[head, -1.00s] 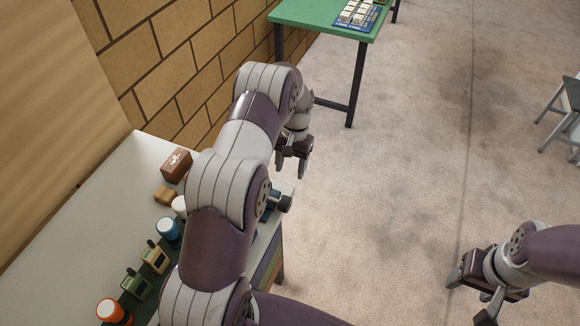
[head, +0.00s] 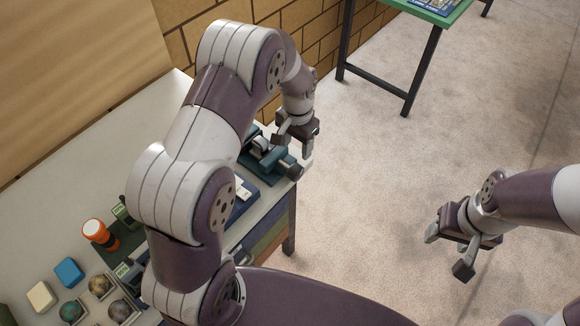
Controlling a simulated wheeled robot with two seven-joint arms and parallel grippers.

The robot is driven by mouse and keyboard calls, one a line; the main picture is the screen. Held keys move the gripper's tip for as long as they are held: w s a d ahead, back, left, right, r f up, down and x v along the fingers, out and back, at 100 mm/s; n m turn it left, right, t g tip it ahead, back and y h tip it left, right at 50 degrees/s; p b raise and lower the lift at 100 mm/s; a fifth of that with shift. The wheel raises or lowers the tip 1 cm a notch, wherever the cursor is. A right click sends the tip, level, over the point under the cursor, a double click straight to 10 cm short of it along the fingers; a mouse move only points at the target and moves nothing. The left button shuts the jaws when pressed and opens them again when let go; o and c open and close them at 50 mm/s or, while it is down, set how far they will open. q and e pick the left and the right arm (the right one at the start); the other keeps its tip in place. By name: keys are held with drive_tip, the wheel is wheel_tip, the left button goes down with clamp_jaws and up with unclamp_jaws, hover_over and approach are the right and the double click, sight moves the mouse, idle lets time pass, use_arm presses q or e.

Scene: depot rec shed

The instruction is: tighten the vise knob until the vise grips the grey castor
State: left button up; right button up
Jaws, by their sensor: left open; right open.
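My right gripper (head: 448,255) is open and empty over the floor at the right.
A green table (head: 440,16) stands at the back. The floor (head: 370,170) between is clear.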

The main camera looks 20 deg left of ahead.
sight(298, 165)
use_arm(q)
wheel_tip(298, 165, down, 10)
drive_tip(key=p, duration=0.3)
drive_tip(key=shift+f, duration=0.25)
drive_tip(key=shift+s+a+f, duration=0.1)
drive_tip(key=shift+a+f, duration=0.05)
drive_tip(key=shift+f, duration=0.25)
drive_tip(key=c, duration=1)
drive_tip(key=shift+o, duration=0.2)
drive_tip(key=g+b, duration=0.1)
drive_tip(key=b, duration=0.1)
drive_tip(key=f+g+b, duration=0.1)
drive_tip(key=b, duration=0.1)
drive_tip(key=shift+w+d+y, duration=0.2)
drive_tip(key=shift+w+y, duration=0.2)
wheel_tip(298, 165, up, 2)
drive_tip(key=g+p, duration=0.1)
drive_tip(key=p, duration=0.3)
drive_tip(key=shift+g, duration=0.3)
drive_tip(key=shift+w+f+y+p, duration=0.1)
drive_tip(key=shift+f+y+p, duration=0.2)
drive_tip(key=shift+p, duration=0.25)
drive_tip(key=shift+f, duration=0.15)
